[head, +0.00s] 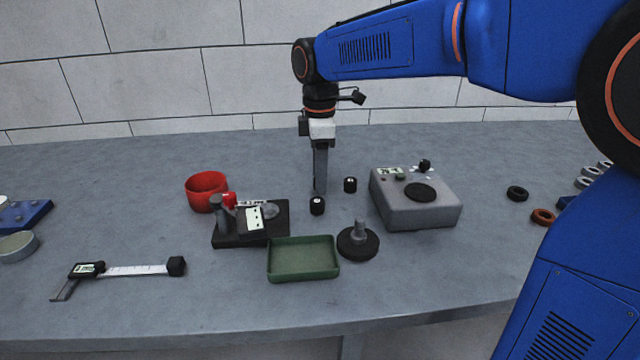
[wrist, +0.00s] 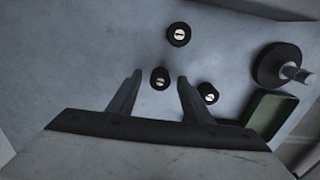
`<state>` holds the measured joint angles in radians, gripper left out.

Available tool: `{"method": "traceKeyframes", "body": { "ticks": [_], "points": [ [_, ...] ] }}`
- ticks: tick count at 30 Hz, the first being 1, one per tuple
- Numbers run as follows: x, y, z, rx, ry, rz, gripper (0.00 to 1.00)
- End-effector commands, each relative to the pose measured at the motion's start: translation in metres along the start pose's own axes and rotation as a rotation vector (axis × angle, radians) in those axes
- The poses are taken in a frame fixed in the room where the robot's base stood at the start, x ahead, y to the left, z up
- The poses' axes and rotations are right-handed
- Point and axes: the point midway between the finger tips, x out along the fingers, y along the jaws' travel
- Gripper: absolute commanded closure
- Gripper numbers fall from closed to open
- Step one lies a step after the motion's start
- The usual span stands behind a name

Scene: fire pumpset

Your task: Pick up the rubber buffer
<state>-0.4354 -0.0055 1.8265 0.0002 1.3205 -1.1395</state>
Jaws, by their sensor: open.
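Several small black cylinders with pale marks on top, which look like rubber buffers, stand on the grey table. In the wrist view one buffer (wrist: 160,78) shows in the gap between my fingers, another (wrist: 179,34) above it, and a third (wrist: 208,93) just outside the right finger. The head view shows two of them, one right of my gripper (head: 350,184) and one in front of it (head: 317,205). The one between the fingers is hidden there. My gripper (head: 320,192) points down, open and empty; it also shows in the wrist view (wrist: 159,77). Its height above the table is unclear.
A green tray (head: 303,277) and a black disc with a metal stem (head: 358,243) lie in front. A grey box (head: 420,210) stands right, a red cup (head: 206,192) and black fixture (head: 228,240) left. A caliper (head: 120,270) lies front left.

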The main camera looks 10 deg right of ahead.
Motion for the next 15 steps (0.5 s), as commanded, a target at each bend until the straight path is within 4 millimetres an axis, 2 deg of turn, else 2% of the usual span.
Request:
{"method": "traceKeyframes", "body": {
  "ticks": [7, 8, 12, 13, 15],
  "points": [
    [0.0016, -0.0001, -0.0002, 0.000, 0.000, 0.001, 0.54],
    [0.0016, -0.0001, -0.0002, 0.000, 0.000, 0.000, 0.59],
    [0.0015, -0.0002, -0.0002, 0.000, 0.000, 0.000, 0.93],
    [0.0015, -0.0002, -0.0002, 0.000, 0.000, 0.000, 0.98],
    [0.0014, -0.0002, -0.0002, 0.000, 0.000, 0.000, 0.98]
  ]
}}
